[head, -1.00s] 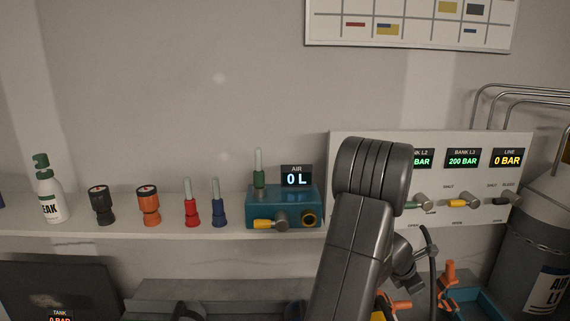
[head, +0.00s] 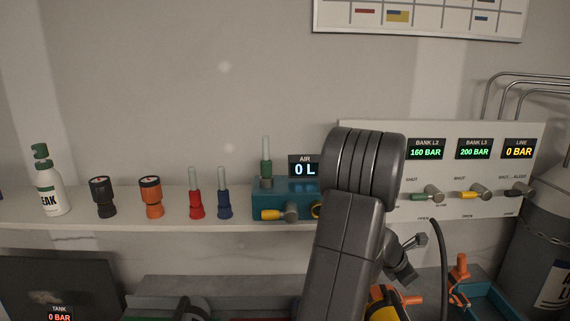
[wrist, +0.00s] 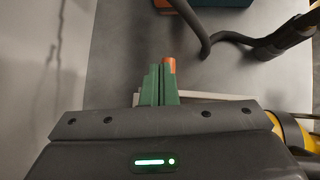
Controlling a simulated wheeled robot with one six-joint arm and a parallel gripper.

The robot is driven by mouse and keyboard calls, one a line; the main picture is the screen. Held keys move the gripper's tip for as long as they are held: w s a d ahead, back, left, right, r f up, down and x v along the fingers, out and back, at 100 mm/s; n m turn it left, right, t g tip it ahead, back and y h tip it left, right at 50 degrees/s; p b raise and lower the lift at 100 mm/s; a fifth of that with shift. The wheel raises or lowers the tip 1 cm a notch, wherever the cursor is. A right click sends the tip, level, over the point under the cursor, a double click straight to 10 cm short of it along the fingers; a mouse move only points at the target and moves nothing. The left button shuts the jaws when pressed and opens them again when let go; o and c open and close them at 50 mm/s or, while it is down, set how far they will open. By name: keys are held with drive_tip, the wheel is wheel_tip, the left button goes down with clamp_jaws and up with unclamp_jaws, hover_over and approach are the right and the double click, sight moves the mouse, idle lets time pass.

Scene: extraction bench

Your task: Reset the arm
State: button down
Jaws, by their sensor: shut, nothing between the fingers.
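My gripper (wrist: 160,86) shows in the wrist view with its green fingers together and nothing held between them. An orange piece (wrist: 169,66) shows right beside the fingertips; I cannot tell whether it touches them. In the head view my dark arm rises in front of the bench, right of centre, and covers part of the teal air box (head: 285,201) and the left edge of the bank panel (head: 465,208). My fingers cannot be made out in the head view.
A grey cylinder (head: 545,245) stands at right. A dark hose (wrist: 205,35) runs near my gripper.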

drive_tip(key=a+r, duration=0.1)
drive_tip(key=a+r+h+b, duration=0.1)
drive_tip(key=a, duration=0.1)
drive_tip(key=a+r+h+b, duration=0.1)
drive_tip(key=shift+s+a, duration=0.1)
drive_tip(key=shift+a, duration=0.05)
drive_tip(key=a+r+h+p, duration=0.2)
drive_tip(key=a, duration=0.8)
drive_tip(key=shift+s+r+n, duration=0.15)
drive_tip(key=shift+r+n, duration=0.15)
drive_tip(key=shift+r, duration=0.1)
